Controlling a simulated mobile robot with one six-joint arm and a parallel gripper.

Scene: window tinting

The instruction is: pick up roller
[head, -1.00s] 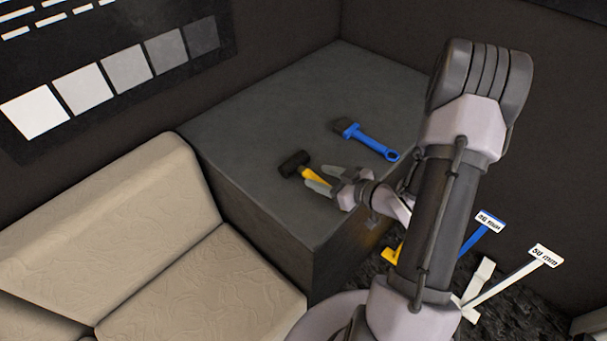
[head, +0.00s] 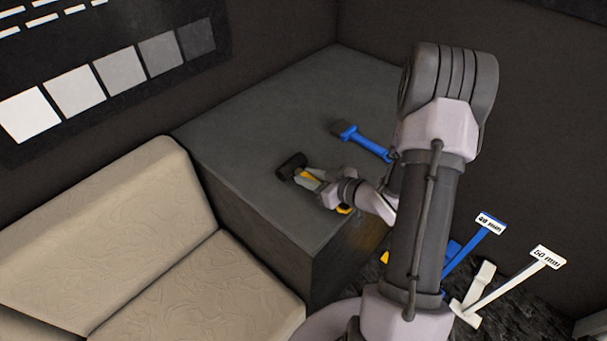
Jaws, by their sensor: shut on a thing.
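The roller (head: 291,165) has a black cylindrical head and a yellow handle. The yellow handle end shows below the gripper's body. Whether the roller is lifted off the surface I cannot tell.
A blue-handled brush-like tool (head: 363,141) lies just behind my gripper, partly hidden by my arm. A beige sofa (head: 120,230) stands at the left. Labelled blue (head: 475,240) and white (head: 510,278) tools stand at the lower right. The box top's left is clear.

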